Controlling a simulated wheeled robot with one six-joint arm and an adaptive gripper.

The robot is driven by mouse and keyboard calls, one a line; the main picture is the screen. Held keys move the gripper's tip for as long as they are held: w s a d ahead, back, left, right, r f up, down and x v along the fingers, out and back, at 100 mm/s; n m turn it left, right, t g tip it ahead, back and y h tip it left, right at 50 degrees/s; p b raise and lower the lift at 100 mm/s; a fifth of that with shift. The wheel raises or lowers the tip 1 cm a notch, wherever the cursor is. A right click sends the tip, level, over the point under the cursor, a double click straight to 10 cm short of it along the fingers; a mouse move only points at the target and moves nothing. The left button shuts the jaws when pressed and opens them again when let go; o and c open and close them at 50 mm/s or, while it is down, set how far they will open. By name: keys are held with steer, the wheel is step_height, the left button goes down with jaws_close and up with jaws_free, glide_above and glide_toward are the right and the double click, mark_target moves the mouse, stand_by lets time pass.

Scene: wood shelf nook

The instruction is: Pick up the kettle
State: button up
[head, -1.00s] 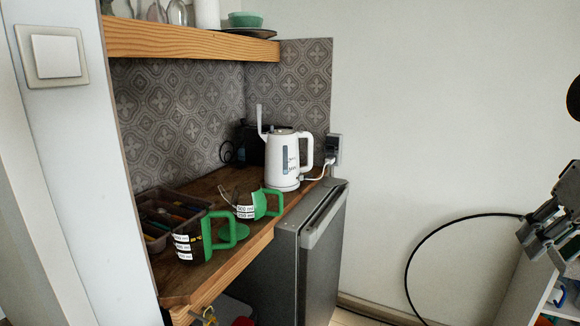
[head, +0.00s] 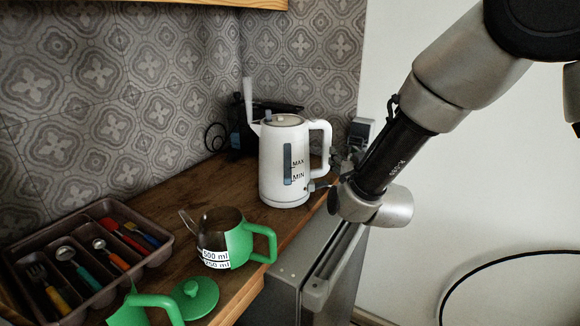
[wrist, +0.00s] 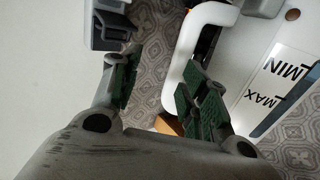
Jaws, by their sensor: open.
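The white kettle (head: 284,160) stands upright on the wooden counter in the head view, with its spout to the left and its handle to the right. In the wrist view the picture is turned over, and the kettle's body (wrist: 285,62) with MIN and MAX marks fills the right side. My gripper (wrist: 163,66) is open and empty. The kettle's handle (wrist: 175,62) shows between its two fingers, and the right finger overlaps the handle's loop. I cannot tell whether they touch. In the head view my arm's end is at the kettle's right, with the fingers mostly hidden.
A glass and green jug (head: 238,243) stands in front of the kettle, with a green lid (head: 195,297) nearby. A cutlery tray (head: 65,262) lies at left. The tiled wall and a black object (head: 245,130) are behind. A wall socket (head: 362,130) and grey fridge (head: 292,285) are at right.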

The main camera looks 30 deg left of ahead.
mark_target(327, 154)
steer(key=shift+t+y, duration=0.3)
steer(key=shift+y, duration=0.1)
steer(key=w+a, duration=0.1)
steer(key=a, duration=0.1)
steer(key=w+a+f, duration=0.1)
steer(key=w+a, duration=0.2)
steer(key=a, duration=0.1)
steer(key=shift+w+a+f, duration=0.15)
steer(key=shift+a+f, duration=0.15)
steer(key=shift+a, duration=0.1)
jaws_close()
steer(key=shift+r, duration=0.1)
